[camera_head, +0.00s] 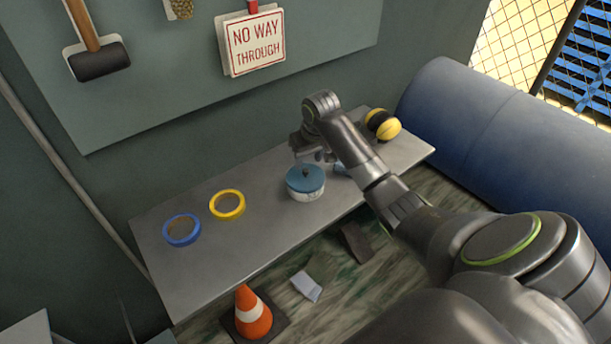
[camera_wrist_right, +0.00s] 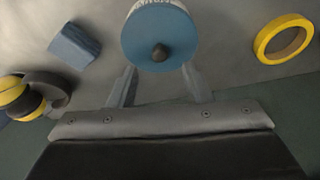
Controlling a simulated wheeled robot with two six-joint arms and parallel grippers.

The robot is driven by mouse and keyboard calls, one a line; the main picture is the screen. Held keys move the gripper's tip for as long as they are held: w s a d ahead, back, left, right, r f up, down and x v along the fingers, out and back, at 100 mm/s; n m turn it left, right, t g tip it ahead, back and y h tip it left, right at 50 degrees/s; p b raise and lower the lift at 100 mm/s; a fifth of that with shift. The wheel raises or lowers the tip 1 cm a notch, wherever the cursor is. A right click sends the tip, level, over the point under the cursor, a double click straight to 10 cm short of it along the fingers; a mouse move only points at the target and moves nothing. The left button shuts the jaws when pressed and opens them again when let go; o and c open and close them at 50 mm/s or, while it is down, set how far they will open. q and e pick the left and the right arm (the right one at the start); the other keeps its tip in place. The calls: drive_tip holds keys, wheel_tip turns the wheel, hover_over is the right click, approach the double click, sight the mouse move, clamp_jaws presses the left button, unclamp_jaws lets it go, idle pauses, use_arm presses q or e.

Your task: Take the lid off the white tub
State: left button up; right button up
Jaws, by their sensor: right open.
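A white tub (camera_head: 306,195) with a blue lid (camera_head: 304,179) stands upright on the grey shelf (camera_head: 270,225). The lid has a dark knob at its centre and sits on the tub. In the right wrist view the lid (camera_wrist_right: 160,38) lies just beyond the fingertips, and the knob (camera_wrist_right: 160,52) faces the camera. My right gripper (camera_head: 313,157) is open and empty, close above and behind the tub in the head view. Its two fingers (camera_wrist_right: 160,78) are spread apart, with nothing between them. My left gripper is not in view.
A yellow tape ring (camera_head: 227,191) and a blue tape ring (camera_head: 167,233) lie left of the tub. A small blue block (camera_wrist_right: 75,45) and yellow-black ear defenders (camera_head: 388,131) are to its right, partly behind my arm. A traffic cone (camera_head: 253,314) stands below the shelf.

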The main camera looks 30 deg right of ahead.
sight(306, 170)
drive_tip(key=shift+x, duration=2.75)
drive_tip(key=shift+w, duration=0.1)
